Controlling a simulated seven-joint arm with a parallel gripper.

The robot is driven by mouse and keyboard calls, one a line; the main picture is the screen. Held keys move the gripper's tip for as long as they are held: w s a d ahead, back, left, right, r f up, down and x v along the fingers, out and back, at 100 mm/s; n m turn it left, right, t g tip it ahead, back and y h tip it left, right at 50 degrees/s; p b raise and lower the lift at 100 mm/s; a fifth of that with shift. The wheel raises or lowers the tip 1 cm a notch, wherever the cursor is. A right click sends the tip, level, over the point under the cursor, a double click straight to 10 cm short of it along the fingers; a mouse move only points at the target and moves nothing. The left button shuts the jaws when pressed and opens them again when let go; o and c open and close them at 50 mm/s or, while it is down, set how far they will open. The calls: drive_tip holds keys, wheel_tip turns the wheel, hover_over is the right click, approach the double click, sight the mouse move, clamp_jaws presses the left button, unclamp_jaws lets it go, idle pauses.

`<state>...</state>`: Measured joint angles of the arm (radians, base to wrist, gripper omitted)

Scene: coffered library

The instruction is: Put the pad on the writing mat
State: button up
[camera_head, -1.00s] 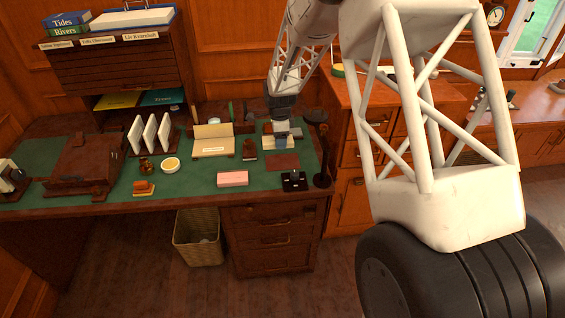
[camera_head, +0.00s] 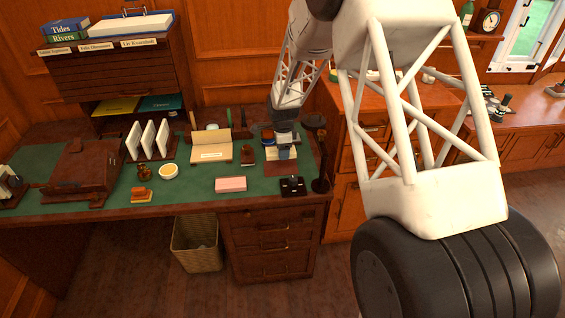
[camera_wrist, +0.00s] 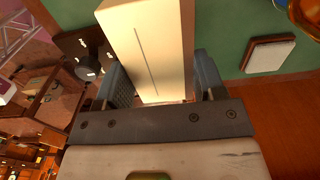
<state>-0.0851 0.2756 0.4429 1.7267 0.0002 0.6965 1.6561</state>
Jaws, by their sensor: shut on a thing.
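My gripper (camera_head: 283,148) is shut on a cream pad (camera_wrist: 150,45). The pad fills the space between the two grey-blue fingers in the wrist view, and part of it shows beside the fingers in the head view (camera_head: 271,154). The writing mat (camera_head: 279,171) is a small dark red rectangle on the green desk top, near the right end. The gripper and pad are over the mat's far part and hide some of it. I cannot tell whether the pad touches the mat.
A black stand (camera_head: 292,186) is just in front of the mat, and a tall dark post (camera_head: 321,175) stands to its right. A pink block (camera_head: 231,184) lies to the left. A small dark item (camera_head: 247,155) and a cream card holder (camera_head: 211,152) stand further left.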

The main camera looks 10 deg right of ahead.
sight(283, 167)
drive_tip(key=shift+f, duration=1.2)
drive_tip(key=shift+f, duration=1.9)
drive_tip(key=shift+f, duration=0.1)
drive_tip(key=o, duration=1)
drive_tip(key=shift+c, duration=0.2)
wheel_tip(283, 167, up, 12)
drive_tip(key=shift+r, duration=0.1)
